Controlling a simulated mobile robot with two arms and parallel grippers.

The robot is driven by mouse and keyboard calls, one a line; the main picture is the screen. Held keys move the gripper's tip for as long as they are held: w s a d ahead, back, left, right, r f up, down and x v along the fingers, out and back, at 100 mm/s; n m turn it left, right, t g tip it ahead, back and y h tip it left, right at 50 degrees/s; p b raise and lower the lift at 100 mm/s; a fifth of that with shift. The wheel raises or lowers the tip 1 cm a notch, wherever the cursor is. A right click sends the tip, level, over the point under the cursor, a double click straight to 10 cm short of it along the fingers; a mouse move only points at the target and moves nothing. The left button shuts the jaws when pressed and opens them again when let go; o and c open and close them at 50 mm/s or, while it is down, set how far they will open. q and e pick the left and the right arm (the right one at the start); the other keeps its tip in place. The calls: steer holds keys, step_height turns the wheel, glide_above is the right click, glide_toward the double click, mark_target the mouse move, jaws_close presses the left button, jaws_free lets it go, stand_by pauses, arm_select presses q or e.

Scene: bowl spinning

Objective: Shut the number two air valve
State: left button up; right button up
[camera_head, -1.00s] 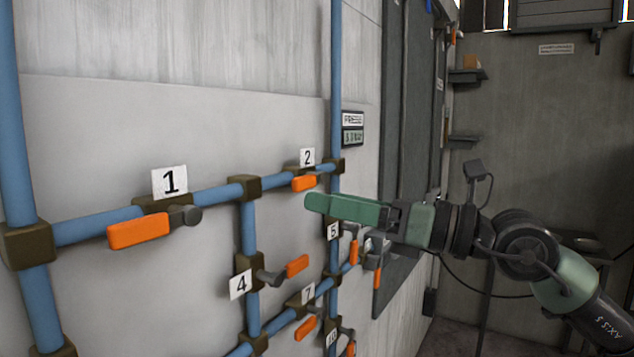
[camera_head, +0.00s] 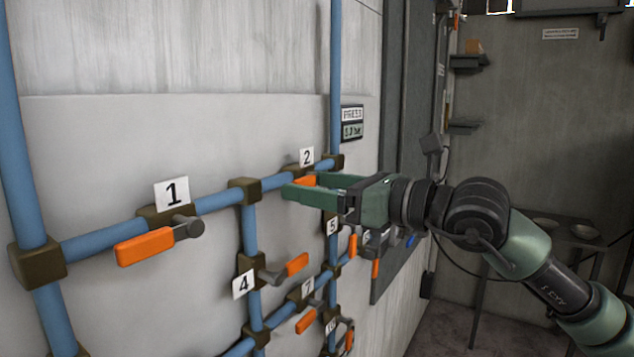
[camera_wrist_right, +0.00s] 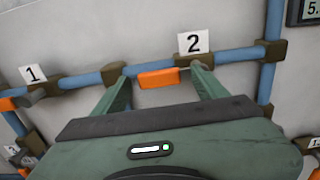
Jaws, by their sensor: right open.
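The number two valve has an orange handle (camera_head: 306,181) below the white "2" label (camera_head: 307,157) on a blue pipe. In the right wrist view the orange handle (camera_wrist_right: 158,78) lies along the pipe, left of and below the "2" label (camera_wrist_right: 194,42). My right gripper (camera_head: 290,187) is open, its green fingers at the handle. In the wrist view the gripper (camera_wrist_right: 158,82) has one finger on each side of the handle, which shows between their tips; I cannot tell whether they touch it. The valve's pivot is partly hidden by the right finger. My left gripper is not in view.
Valve 1 (camera_head: 146,247), valve 4 (camera_head: 292,266) and valve 7 (camera_head: 307,322) have orange handles on the same pipe grid. Valve 5's handle (camera_head: 353,245) hangs below my right gripper. A pressure display (camera_head: 352,122) is on the wall above.

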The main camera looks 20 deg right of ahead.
jaws_close()
steer(key=shift+f, duration=0.1)
steer(key=w+d+f+n+b, duration=0.3)
steer(key=n+b, duration=0.9)
steer(key=n, duration=0.6)
steer(key=shift+w+d+f, duration=0.15)
steer(key=shift+d+f, duration=0.45)
steer(key=shift+f, duration=0.55)
